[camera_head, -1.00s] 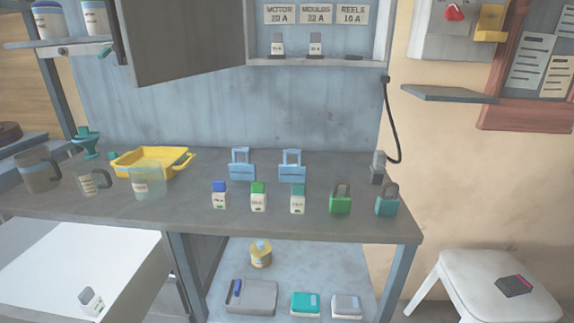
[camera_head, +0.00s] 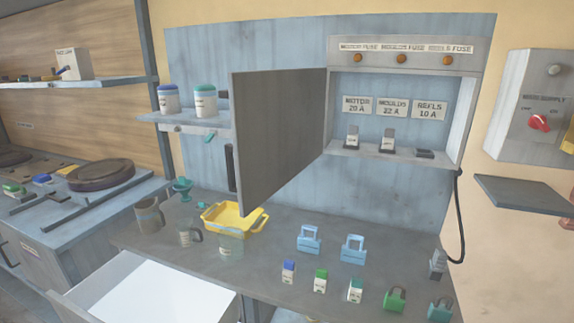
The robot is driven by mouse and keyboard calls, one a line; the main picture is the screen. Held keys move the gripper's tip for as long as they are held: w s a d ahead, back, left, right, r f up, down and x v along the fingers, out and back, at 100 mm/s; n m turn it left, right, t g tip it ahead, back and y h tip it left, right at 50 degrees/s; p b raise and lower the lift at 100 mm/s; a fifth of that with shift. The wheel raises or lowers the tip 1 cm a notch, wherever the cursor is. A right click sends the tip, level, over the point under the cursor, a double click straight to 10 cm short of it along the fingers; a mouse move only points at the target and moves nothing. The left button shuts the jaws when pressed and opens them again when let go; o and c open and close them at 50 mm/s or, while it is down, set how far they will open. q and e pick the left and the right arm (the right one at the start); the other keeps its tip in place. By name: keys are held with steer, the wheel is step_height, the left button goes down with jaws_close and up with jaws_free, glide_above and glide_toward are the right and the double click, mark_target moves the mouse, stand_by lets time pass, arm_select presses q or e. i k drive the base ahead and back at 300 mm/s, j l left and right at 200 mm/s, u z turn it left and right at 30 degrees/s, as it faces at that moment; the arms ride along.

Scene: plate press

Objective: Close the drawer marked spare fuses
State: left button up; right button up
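An open drawer (camera_head: 150,291) juts out below the left part of the workbench (camera_head: 285,258). Its pale inside shows, and the part that shows is bare. The lower part of the drawer is cut off by the bottom edge of the picture. Its front face and any marking on it are not visible, so I cannot read whether it says spare fuses. Neither of my grippers is in view.
An open grey cabinet door (camera_head: 277,130) hangs above the bench. A yellow tray (camera_head: 233,221), jugs, several small fuses and padlocks stand on the bench. A side bench (camera_head: 75,225) is at left. A small shelf (camera_head: 525,194) juts out at right.

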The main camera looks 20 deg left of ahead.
mark_target(130, 288)
steer(key=j+u, duration=0.1)
steer(key=u, duration=1.75)
steer(key=i+z, duration=0.2)
